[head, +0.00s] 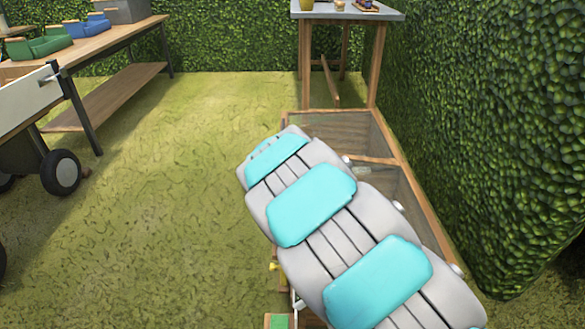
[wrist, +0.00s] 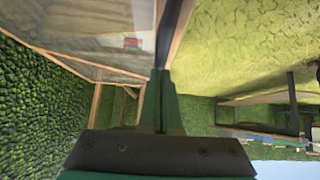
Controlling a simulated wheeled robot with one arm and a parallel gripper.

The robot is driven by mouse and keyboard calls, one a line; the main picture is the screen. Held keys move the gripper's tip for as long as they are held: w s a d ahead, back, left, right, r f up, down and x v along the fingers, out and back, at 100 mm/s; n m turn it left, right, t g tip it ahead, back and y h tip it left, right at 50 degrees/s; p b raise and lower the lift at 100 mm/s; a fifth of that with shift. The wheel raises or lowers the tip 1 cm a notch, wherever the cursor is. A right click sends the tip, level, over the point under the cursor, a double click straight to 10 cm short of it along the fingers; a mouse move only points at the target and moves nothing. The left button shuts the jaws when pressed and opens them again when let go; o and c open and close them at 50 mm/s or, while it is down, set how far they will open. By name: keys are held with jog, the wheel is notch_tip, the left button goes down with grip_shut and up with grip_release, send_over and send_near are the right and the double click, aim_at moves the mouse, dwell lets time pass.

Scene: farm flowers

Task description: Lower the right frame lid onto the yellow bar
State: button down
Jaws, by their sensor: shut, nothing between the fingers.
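The wooden frame with clear panels (head: 335,130) lies on the grass, partly hidden behind my arm. In the wrist view a clear wood-edged panel (wrist: 85,65) lies on the left, beside my gripper (wrist: 160,75). I cannot tell whether this panel is the right lid. My gripper's green fingers are together and empty. A dark strip runs up from the fingertips along the wooden edge; contact is unclear. A small yellow piece (head: 273,267) shows left of my arm in the head view; I cannot tell whether it belongs to the yellow bar. My gripper is hidden in the head view.
A tall hedge (head: 490,130) stands close on the right. A grey-topped table (head: 345,12) is behind the frame. A wooden bench (head: 100,45) with green and blue trays stands at the left, near a wheeled cart (head: 25,105). Open grass (head: 170,190) lies between.

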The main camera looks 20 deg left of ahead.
jog(key=f+b, duration=0.1)
jog(key=f, duration=0.1)
jog(key=a+f+b, duration=0.1)
jog(key=f, duration=0.2)
jog(key=a+f+b, duration=0.1)
jog(key=f+b, duration=0.1)
jog(key=f, duration=0.1)
jog(key=shift+s+a+f, duration=0.1)
jog(key=shift+s, duration=0.2)
jog(key=shift+a+r, duration=0.1)
jog(key=shift+r, duration=0.4)
jog(key=a+r+p+v, duration=0.1)
jog(key=a+v, duration=0.1)
jog(key=v, duration=1)
jog(key=shift+w, duration=0.35)
